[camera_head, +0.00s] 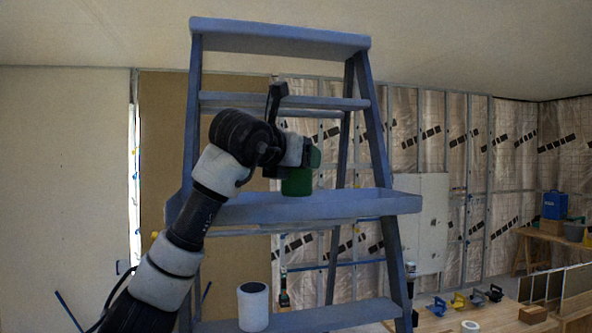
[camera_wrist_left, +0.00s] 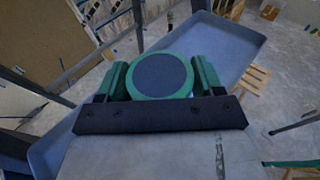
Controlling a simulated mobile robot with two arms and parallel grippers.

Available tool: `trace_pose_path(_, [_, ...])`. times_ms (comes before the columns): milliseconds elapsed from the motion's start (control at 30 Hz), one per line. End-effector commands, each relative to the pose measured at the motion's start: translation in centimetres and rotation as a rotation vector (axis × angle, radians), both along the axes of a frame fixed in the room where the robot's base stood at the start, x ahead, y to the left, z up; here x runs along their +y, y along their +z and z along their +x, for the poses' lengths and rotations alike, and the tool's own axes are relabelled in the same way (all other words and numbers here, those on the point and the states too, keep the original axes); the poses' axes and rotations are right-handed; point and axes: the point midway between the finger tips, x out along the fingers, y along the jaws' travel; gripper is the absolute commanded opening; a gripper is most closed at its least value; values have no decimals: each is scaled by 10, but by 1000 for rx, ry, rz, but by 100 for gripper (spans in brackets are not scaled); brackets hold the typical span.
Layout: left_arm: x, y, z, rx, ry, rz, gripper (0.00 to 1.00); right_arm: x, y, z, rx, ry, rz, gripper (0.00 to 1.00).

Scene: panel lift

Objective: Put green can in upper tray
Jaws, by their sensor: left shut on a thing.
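The green can (camera_head: 297,184) is upright in my left gripper (camera_head: 300,163), over the upper tray (camera_head: 350,206) of the blue ladder-like stand. Its bottom shows just above the tray's front lip; I cannot tell whether it touches the tray floor. In the left wrist view the can's round dark top with a green rim (camera_wrist_left: 160,75) sits between the two green fingers of the gripper (camera_wrist_left: 161,80), which are shut on it. The blue tray (camera_wrist_left: 232,45) spreads out behind and beside it. My right gripper is not in view.
A white can with a dark top (camera_head: 252,308) stands on the lower step (camera_head: 335,317). Blue rungs (camera_head: 335,102) and side rails (camera_head: 375,130) frame the space around my arm. A workbench with tools (camera_head: 470,305) stands at the right. The tray's right part looks clear.

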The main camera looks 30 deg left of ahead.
Motion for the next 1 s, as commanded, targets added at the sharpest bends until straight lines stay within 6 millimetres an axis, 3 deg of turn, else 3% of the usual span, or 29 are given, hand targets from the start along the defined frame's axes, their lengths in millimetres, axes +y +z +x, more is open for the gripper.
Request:
trace_pose_path(233, [0, -29, 0, 3, 2, 1, 38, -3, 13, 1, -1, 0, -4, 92])
trace_pose_path(633, [0, -37, 0, 1, 1, 0, 38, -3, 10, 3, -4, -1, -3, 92])
trace_pose_path(667, [0, -37, 0, 2, 1, 0, 68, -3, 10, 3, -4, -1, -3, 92])
trace_pose_path(800, [0, -36, 0, 2, 1, 0, 90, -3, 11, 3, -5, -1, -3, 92])
trace_pose_path(1000, [0, -36, 0, 2, 1, 0, 92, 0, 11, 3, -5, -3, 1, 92])
